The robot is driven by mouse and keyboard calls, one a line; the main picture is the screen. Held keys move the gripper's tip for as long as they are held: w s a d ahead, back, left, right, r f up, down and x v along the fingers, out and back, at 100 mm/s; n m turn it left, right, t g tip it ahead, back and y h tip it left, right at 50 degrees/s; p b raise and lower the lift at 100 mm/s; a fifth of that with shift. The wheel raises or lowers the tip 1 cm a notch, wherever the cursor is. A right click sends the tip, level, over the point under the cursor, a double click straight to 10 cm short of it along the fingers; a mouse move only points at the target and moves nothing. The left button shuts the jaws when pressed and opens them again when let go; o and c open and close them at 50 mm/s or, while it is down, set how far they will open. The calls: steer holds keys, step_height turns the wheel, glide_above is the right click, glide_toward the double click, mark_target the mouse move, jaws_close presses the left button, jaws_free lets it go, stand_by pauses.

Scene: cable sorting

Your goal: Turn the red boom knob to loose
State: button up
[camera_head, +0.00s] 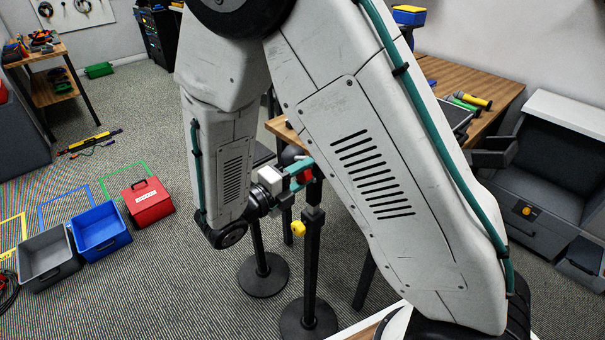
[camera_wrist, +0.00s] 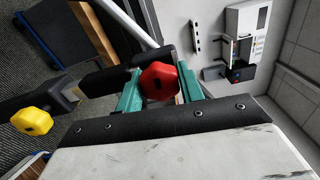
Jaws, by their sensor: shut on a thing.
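The red boom knob (camera_wrist: 160,82) is a lobed knob on a black clamp of a stand. It sits between the two teal fingers of my gripper (camera_wrist: 158,90) in the wrist view, and the fingers are closed on it. In the head view the red knob (camera_head: 305,175) shows partly beside the teal fingers of my gripper (camera_head: 298,178). A yellow knob (camera_wrist: 32,121) sits on the same stand, apart from my gripper; it also shows in the head view (camera_head: 298,228). Whether the knob is tight or loose cannot be told.
Black stands with round bases (camera_head: 308,318) rise from the carpet below my gripper. A wooden table (camera_head: 470,82) is behind my arm. A grey bin (camera_head: 48,262), a blue bin (camera_head: 100,232) and a red box (camera_head: 148,202) stand at the left. Carpet between them is clear.

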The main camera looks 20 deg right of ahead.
steer(key=shift+n, duration=0.5)
steer(key=o, duration=1)
